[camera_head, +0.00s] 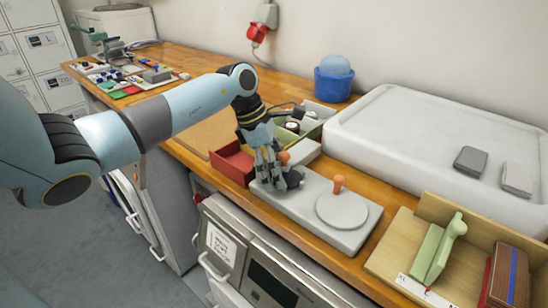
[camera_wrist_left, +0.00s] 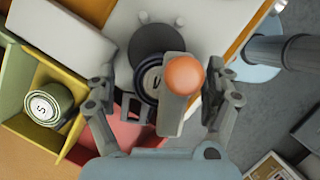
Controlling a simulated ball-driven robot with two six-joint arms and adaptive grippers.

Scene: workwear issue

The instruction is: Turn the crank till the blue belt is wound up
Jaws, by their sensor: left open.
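The crank, a grey arm (camera_wrist_left: 174,108) with an orange knob (camera_wrist_left: 184,75), stands over a dark round part on a pale grey base plate (camera_head: 305,207). The knob also shows in the head view (camera_head: 284,158). My left gripper (camera_head: 276,182) is open over the crank; in the left wrist view its fingers (camera_wrist_left: 165,98) stand apart on either side of the crank arm and knob. A dark blue ring-shaped roll (camera_wrist_left: 147,84) shows beside the crank arm, partly hidden; I cannot tell whether it is the blue belt. My right gripper is not in view.
A round grey disc (camera_head: 342,211) with an orange peg sits on the same plate. A red bin (camera_head: 232,163) and green bins stand close to the left gripper. A wooden tray (camera_head: 393,256) is at right, a big white slab (camera_head: 420,130) behind, a blue bucket (camera_head: 333,86) at the back.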

